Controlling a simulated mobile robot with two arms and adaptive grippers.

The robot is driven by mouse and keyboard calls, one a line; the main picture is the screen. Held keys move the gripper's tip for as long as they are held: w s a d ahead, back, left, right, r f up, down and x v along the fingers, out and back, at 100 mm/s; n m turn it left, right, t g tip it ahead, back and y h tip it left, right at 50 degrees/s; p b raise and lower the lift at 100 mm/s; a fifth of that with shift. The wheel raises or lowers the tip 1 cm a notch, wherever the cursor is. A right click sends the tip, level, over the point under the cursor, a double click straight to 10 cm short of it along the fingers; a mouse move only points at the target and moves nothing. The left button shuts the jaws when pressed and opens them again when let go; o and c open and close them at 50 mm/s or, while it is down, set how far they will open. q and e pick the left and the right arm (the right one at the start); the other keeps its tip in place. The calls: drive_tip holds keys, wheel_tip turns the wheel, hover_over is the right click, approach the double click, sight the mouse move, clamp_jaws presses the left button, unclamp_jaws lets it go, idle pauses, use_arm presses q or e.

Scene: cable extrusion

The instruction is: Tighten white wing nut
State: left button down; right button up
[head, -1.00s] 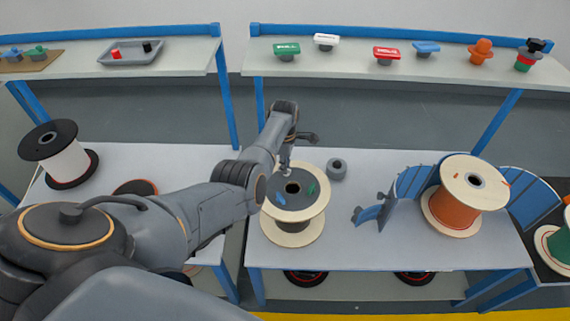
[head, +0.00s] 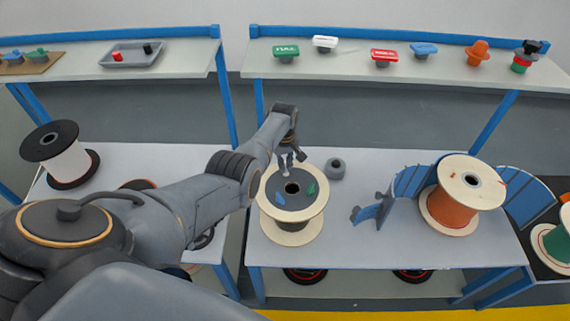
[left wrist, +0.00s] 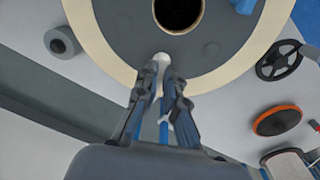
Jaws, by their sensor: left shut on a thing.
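The cable spool (head: 292,226) stands on the workbench with a cream rim and a grey top disc around a dark centre hole. A blue wing nut (head: 278,200) and a green wing nut (head: 311,189) sit on the disc. The white wing nut (left wrist: 161,58) shows in the left wrist view as a small white piece between the fingertips, near the hole. My left gripper (left wrist: 162,68) is shut on it, and the fingers hide most of it. In the head view my left gripper (head: 291,164) is over the far side of the disc. My right gripper is not in view.
A small grey cylinder (head: 336,169) stands just right of the spool. Coloured wing-nut-like pieces lie on the upper shelf (head: 350,62). The bench front is clear.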

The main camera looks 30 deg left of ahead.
use_arm(q)
drive_tip(key=m, duration=0.5)
drive_tip(key=shift+s+d+f+m, duration=0.1)
drive_tip(key=shift+d+f+m, duration=0.1)
drive_tip(key=shift+m, duration=0.1)
drive_tip(key=m, duration=0.5)
drive_tip(key=shift+d, duration=0.1)
drive_tip(key=m, duration=0.5)
drive_tip(key=shift+d+m, duration=0.1)
drive_tip(key=shift+m, duration=0.3)
drive_tip(key=m, duration=0.5)
drive_tip(key=shift+h+b, duration=0.3)
drive_tip(key=shift+b, duration=0.1)
drive_tip(key=shift+s+m, duration=0.1)
drive_tip(key=shift+m, duration=0.2)
drive_tip(key=c, duration=1.3)
unclamp_jaws()
drive_tip(key=shift+o, duration=0.2)
drive_tip(key=shift+r, duration=0.1)
wheel_tip(320, 180, up, 12)
drive_tip(key=shift+a, duration=0.25)
